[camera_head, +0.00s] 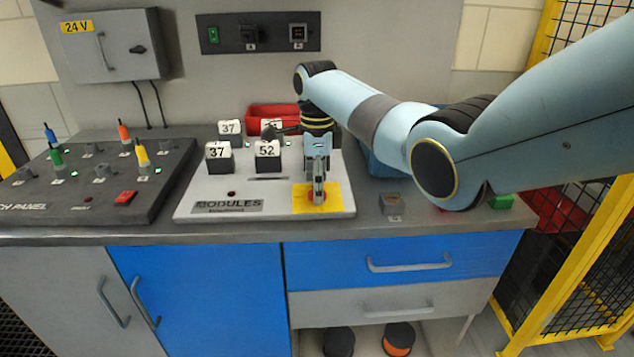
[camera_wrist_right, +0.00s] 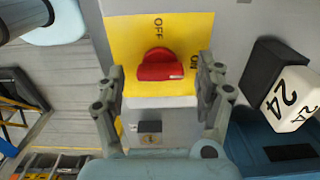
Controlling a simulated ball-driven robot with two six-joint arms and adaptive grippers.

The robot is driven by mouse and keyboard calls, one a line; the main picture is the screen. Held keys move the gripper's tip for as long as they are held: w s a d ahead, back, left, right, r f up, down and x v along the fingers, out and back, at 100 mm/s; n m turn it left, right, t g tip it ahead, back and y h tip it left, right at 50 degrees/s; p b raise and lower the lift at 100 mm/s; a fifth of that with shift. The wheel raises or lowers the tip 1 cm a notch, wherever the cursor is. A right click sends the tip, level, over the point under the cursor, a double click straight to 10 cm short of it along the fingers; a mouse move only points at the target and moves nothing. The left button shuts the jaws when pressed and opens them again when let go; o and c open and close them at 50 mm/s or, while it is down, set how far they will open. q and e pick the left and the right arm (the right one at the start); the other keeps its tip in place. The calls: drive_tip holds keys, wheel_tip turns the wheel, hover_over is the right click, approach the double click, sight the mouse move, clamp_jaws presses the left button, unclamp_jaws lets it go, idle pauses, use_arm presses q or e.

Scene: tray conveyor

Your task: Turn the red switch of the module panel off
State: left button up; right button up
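The module panel (camera_head: 265,204) is a pale box on the bench. The red switch (camera_head: 318,196) sits on a yellow plate (camera_head: 334,204) at its front right corner, mostly hidden by my right gripper in the head view. In the right wrist view the red switch (camera_wrist_right: 160,66) shows clearly, its bar lying across the picture with a pale mark at its right end. "OFF" is printed above it and "ON" to its right. My right gripper (camera_wrist_right: 161,88) is open, its fingers on either side of the switch with gaps visible. My left gripper is out of view.
Black-and-white number blocks (camera_head: 268,155) stand on the module panel, left of my right gripper. One numbered 24 (camera_wrist_right: 291,97) is close to it in the wrist view. A dark panel (camera_head: 90,205) with coloured plugs lies left. A yellow fence (camera_head: 565,290) stands right.

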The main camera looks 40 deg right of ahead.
drive_tip(key=c, duration=1.1)
